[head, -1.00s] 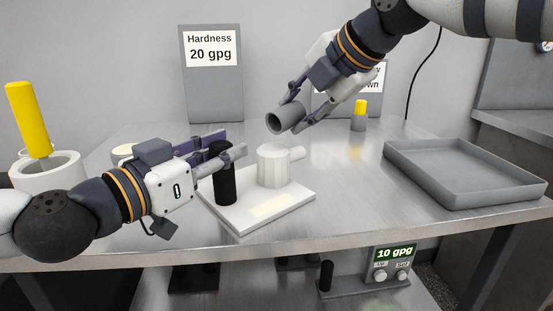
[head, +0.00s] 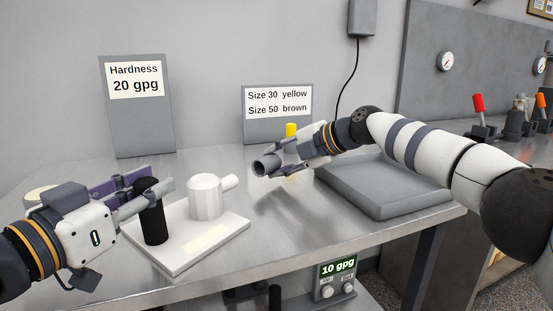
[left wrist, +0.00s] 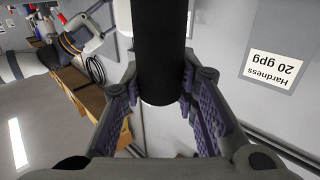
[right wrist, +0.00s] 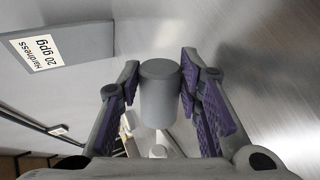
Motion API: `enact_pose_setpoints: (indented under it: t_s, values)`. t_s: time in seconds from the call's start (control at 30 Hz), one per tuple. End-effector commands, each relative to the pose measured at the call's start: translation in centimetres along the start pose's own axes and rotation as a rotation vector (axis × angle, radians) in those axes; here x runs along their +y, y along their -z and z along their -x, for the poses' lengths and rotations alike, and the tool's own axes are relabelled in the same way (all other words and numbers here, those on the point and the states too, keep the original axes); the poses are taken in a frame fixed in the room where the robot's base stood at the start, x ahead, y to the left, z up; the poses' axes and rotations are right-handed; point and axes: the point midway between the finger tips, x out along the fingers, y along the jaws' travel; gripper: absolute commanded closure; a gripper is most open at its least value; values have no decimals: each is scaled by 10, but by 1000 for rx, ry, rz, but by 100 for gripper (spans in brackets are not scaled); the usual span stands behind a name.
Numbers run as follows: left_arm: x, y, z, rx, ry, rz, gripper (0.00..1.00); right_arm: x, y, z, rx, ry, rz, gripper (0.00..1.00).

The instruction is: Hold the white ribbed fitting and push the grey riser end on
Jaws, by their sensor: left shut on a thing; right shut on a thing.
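The white ribbed fitting (head: 205,198) stands upright on a white base plate (head: 176,264), its side stub (head: 230,182) pointing right. A black post (head: 151,212) rises from the same plate. My left gripper (head: 148,192) is shut on the black post, which also shows between its fingers in the left wrist view (left wrist: 160,50). My right gripper (head: 280,164) is shut on the grey riser (head: 264,166), held above the table, right of the stub and apart from it. The riser's open end faces left. In the right wrist view the riser (right wrist: 160,90) sits between the fingers.
A grey tray (head: 385,205) lies at the right, under my right arm. Signs reading hardness 20 gpg (head: 136,100) and size colours (head: 278,112) stand at the back. The table between fitting and tray is clear.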

Motion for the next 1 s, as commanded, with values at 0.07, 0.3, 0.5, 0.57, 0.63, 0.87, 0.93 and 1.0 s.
enact_pose_setpoints:
  t_s: [0.07,0.3,0.5,0.57,0.63,0.87,0.93,1.0]
  values:
    - [0,-2,0,-4,0,2,100,2,5,0,-1,0,6,96]
    - [0,-2,0,-4,0,2,100,1,35,0,0,1,6,95]
    - [0,-2,0,-4,0,2,100,1,52,-1,-2,1,3,95]
    - [0,-2,0,-4,0,2,100,1,55,-1,-3,0,3,95]
    - [0,-2,0,-4,0,2,100,1,57,-1,-1,0,1,95]
    - [0,-2,0,-4,0,3,100,1,58,-1,-1,0,1,95]
    - [0,-2,0,-4,0,3,100,1,58,-1,-1,0,1,95]
    - [0,-2,0,-4,1,3,100,1,58,-1,-1,0,1,95]
